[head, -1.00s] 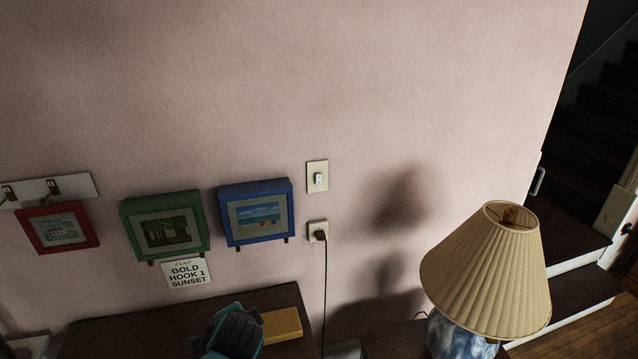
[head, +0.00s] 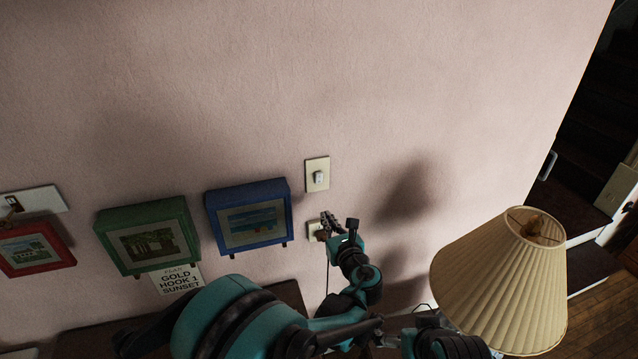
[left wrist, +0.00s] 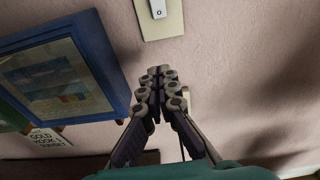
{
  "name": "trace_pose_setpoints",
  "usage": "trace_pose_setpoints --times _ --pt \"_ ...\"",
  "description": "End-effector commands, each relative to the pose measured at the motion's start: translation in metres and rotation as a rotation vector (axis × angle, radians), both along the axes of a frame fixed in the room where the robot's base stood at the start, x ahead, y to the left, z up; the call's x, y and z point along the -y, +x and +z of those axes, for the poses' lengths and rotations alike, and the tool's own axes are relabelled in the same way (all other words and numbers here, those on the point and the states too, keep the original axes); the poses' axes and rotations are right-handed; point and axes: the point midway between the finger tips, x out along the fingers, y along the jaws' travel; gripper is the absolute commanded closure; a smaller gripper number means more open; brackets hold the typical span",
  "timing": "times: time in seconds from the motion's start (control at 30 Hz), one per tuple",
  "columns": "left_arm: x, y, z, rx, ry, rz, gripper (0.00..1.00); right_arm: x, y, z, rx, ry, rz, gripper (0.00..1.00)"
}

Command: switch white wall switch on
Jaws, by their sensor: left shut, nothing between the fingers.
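The white wall switch (head: 318,174) is a small white rocker on a cream plate on the pink wall, in the head view. It also shows at the top of the left wrist view (left wrist: 158,10), where a small round mark is visible on its lower part. My left gripper (head: 329,222) is just below the switch plate, in front of the outlet, and apart from the switch. In the left wrist view its fingers (left wrist: 162,80) are together and empty, pointing up toward the plate. My right gripper is not seen.
A cream outlet (head: 313,229) with a dark plug is partly hidden behind my left gripper. A blue picture frame (head: 248,216) and a green one (head: 147,235) hang to the left. A pleated lamp (head: 502,285) stands right. The wall above is clear.

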Motion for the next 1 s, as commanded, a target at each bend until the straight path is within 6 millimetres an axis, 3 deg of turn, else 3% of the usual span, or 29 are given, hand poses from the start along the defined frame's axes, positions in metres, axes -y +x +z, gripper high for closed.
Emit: trace_pose_setpoints --times 0.53,0.67,1.0 --pt "0.002 0.009 -0.002 0.003 0.029 -0.007 1.00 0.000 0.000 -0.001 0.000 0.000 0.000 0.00" --pt "-0.005 0.028 -0.005 0.003 0.028 -0.005 1.00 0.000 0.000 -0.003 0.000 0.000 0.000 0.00" --pt "-0.027 0.096 -0.014 0.002 0.028 -0.005 1.00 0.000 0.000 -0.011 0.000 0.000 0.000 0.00"
